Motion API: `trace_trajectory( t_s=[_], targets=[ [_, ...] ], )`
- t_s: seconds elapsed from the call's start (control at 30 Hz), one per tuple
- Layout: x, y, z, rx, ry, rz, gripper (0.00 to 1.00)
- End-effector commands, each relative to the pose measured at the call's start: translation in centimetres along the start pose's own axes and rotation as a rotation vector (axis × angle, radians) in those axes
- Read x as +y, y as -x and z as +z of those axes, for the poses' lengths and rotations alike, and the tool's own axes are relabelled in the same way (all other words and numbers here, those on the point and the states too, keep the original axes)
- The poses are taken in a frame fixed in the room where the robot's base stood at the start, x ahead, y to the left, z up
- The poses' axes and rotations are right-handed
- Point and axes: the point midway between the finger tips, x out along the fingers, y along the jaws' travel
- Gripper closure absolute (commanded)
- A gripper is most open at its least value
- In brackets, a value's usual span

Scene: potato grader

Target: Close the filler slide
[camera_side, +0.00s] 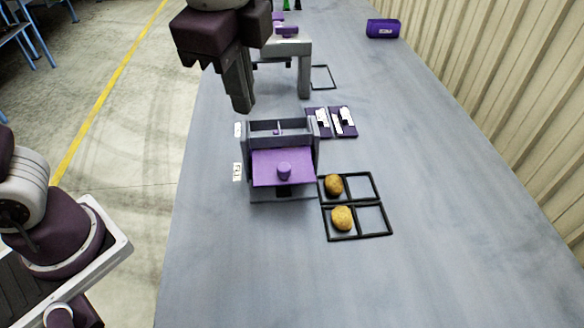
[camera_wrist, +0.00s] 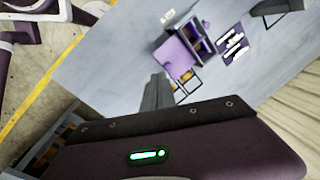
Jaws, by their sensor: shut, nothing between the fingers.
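The filler is a grey box (camera_side: 247,180) on the table. Its slide looks to be the flat purple plate (camera_side: 283,165) with a round purple knob (camera_side: 284,171), lying toward the front. Behind the plate, open divided compartments (camera_side: 265,128) show in the box top. The purple plate also shows in the wrist view (camera_wrist: 174,57). My gripper (camera_side: 243,104) is shut and empty, above and behind the filler at its left, apart from it. In the wrist view my gripper's fingers (camera_wrist: 157,92) point toward the filler area.
Two black-framed trays (camera_side: 356,237) at the filler's right hold a potato (camera_side: 334,184) and another potato (camera_side: 342,218). A purple board with white pieces (camera_side: 331,122) lies behind them. A grey stand (camera_side: 304,75) is farther back. The table's front right is clear.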

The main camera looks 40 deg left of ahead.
Motion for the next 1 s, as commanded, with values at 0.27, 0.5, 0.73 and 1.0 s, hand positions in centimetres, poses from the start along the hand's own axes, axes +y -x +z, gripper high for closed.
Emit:
trace_trajectory(
  t_s=[0.27,0.5,0.73,1.0],
  targets=[
    [1.6,-5.2,-10.7,-0.137,-0.624,0.086,1.00],
    [1.9,-8.0,-10.7,-0.146,-0.659,0.093,1.00],
    [2.1,-13.1,-9.9,-0.146,-0.657,0.094,1.00],
    [0.6,-15.9,-7.6,-0.142,-0.651,0.090,1.00]
  ],
)
